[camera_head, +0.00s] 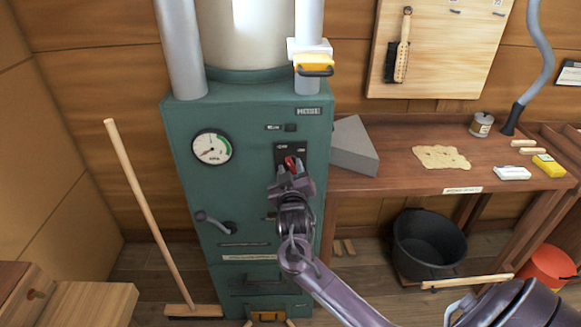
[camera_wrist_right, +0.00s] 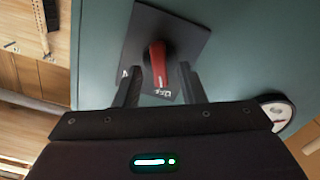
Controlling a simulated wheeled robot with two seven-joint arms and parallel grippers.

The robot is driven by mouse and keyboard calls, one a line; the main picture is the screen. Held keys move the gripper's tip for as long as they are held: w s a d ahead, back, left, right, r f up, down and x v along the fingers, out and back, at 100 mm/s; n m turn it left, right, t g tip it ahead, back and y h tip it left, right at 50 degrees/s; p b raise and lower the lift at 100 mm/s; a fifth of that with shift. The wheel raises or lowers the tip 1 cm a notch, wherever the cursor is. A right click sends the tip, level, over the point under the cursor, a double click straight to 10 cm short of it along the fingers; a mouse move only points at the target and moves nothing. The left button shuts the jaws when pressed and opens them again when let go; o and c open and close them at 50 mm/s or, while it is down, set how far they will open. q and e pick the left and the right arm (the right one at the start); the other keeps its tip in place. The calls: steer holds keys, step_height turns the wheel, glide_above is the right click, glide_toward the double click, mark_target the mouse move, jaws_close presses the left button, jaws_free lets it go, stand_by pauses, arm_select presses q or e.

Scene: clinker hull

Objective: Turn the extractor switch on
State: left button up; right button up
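The extractor switch is a red rotary handle (camera_head: 291,163) on a dark plate (camera_head: 300,151) on the front of the green extractor cabinet (camera_head: 245,120). The red handle (camera_wrist_right: 158,62) and its plate (camera_wrist_right: 180,35) also show in the right wrist view. Letters that look like "OFF" show on the plate near the handle's lower end. My right gripper (camera_head: 290,172) is at the plate, and in the wrist view its two fingers (camera_wrist_right: 160,84) stand apart on either side of the handle. I cannot tell whether they touch it. My left gripper is not in view.
A round gauge (camera_head: 212,147) and a grey crank handle (camera_head: 216,222) are on the cabinet front. A broom (camera_head: 140,190) leans at the left. A workbench (camera_head: 400,180) with a grey block (camera_head: 353,147) stands at the right. A black bucket (camera_head: 428,245) is underneath.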

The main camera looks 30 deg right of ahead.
steer(key=shift+w, duration=0.2)
steer(key=shift+d, duration=0.1)
steer(key=shift+c, duration=0.3)
jaws_close()
steer(key=shift+m, duration=0.3)
steer(key=m+b, duration=0.2)
steer(key=m, duration=0.3)
steer(key=shift+s+d+f, duration=0.1)
steer(key=m+b, duration=0.2)
steer(key=m, duration=0.4)
steer(key=shift+d, duration=0.1)
steer(key=shift+s, duration=0.1)
